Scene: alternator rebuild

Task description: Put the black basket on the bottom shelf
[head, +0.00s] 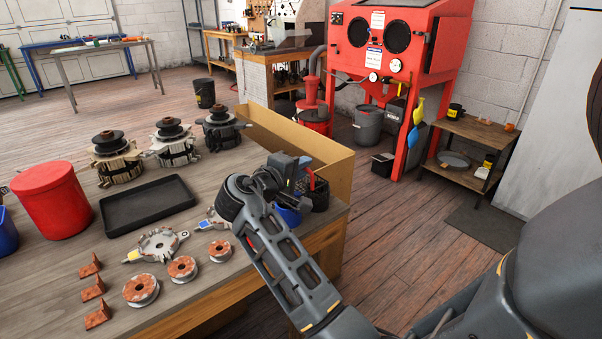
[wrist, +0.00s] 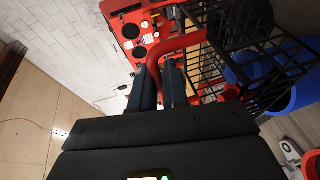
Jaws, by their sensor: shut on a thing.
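The black wire basket (head: 317,194) with a red handle is at the right edge of the workbench in the head view. It also shows in the wrist view (wrist: 262,62), upper right. My gripper (wrist: 160,84) is shut on the basket's red handle (wrist: 184,44). In the head view my gripper (head: 300,172) partly hides the basket, and I cannot tell whether it touches the bench. A small wooden shelf unit (head: 478,129) stands at the right. Its bottom shelf (head: 436,166) holds a grey round dish (head: 455,159) and a yellow item.
A blue container (head: 288,215) is beside the basket. The bench (head: 60,285) bears alternator parts and a black tray (head: 148,204). A red blasting cabinet (head: 400,50) stands left of the shelf unit. Floor (head: 400,235) before the shelf is clear.

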